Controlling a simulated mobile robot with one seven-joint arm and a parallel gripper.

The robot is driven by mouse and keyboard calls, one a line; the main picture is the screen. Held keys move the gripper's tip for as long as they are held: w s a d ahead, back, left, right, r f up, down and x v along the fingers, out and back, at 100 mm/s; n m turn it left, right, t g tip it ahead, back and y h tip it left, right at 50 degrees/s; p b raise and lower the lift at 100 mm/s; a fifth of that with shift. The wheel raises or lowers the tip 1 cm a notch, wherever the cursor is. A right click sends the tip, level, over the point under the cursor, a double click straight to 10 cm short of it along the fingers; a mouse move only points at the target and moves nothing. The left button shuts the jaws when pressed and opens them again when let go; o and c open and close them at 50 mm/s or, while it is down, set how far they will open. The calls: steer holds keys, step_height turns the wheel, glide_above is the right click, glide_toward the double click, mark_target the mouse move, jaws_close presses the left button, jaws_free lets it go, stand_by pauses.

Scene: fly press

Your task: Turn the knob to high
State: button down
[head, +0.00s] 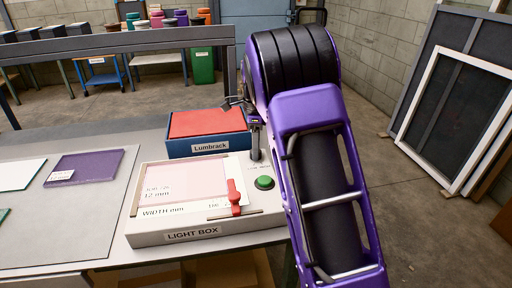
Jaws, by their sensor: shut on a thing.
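The light box (150,240) is a low grey box on the bench with a pale lit panel, a red slider (234,198) and a green button (264,183). My gripper (256,150) reaches down to the back right corner of its top, beside small printing too small to read. It is shut there on what appears to be the grey knob. The knob is mostly hidden by the fingers, so I cannot tell its pointer setting.
A blue Lumbrack box (207,146) with a red top stands close behind the light box, left of my gripper. A purple sheet (85,167) lies on the bench's left part. A grey rail (120,42) crosses the back. My purple arm covers the right.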

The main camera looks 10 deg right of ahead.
steer(key=shift+r+n+p, duration=0.1)
steer(key=shift+n+p, duration=0.8)
steer(key=shift+p, duration=0.05)
steer(key=n+p, duration=0.2)
steer(key=n, duration=0.1)
steer(key=shift+n, duration=0.3)
steer(key=n+p, duration=0.2)
steer(key=n, duration=0.4)
steer(key=shift+p, duration=0.3)
steer(key=shift+w+n, duration=0.1)
steer(key=shift+n, duration=0.3)
steer(key=shift+c, duration=2.2)
jaws_free()
step_height(320, 180, up, 17)
steer(key=p, duration=0.2)
steer(key=shift+r, duration=0.15)
